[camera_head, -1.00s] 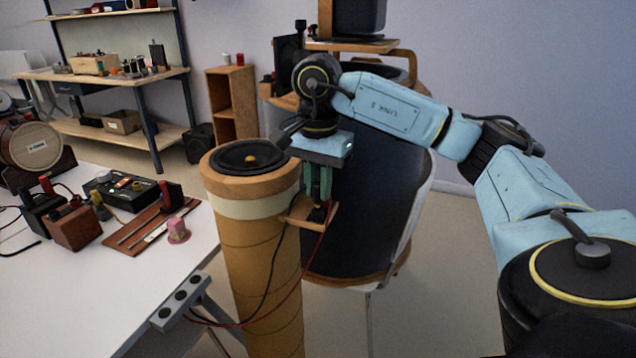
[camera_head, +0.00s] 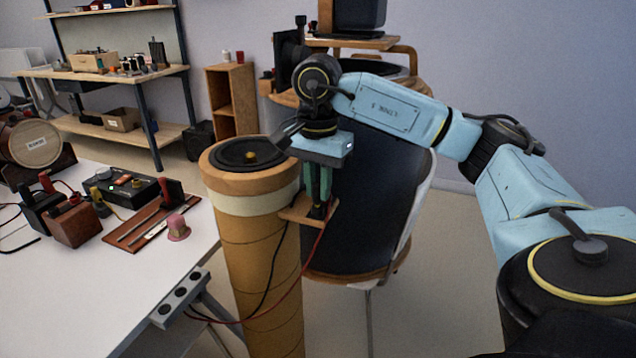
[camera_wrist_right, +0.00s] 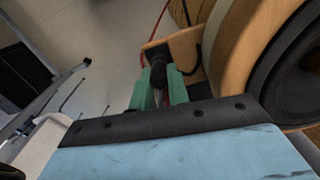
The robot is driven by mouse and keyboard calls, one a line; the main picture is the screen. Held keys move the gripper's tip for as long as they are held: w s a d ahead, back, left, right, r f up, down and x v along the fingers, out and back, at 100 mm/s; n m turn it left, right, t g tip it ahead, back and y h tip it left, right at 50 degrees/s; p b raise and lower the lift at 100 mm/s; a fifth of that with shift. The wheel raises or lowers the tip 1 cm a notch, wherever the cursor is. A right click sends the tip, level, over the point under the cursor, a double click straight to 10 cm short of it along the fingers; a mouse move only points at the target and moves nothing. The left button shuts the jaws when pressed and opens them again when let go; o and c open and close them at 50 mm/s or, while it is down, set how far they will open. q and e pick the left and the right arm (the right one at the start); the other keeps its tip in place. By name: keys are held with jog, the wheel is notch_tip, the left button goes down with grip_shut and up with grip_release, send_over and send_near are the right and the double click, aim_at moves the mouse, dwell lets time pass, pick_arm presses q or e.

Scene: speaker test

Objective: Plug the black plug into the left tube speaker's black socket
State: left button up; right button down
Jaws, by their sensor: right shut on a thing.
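The tube speaker (camera_head: 262,265) is a tall tan cylinder with a pale band and a black cone on top. A small wooden ledge (camera_head: 292,214) juts from its right side. My right gripper (camera_head: 319,205) points down over this ledge, its green fingers shut on a black plug. The black plug (camera_wrist_right: 159,70) shows between the fingers in the right wrist view, its lower end close to the ledge. The black socket is hidden by the plug and fingers, so I cannot tell whether the plug is in it. My left gripper is not in view.
A black cable (camera_head: 275,262) and a red cable (camera_head: 308,270) hang from the ledge.

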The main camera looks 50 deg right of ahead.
jog(key=shift+f, duration=0.45)
jog(key=c, duration=1.3)
grip_release()
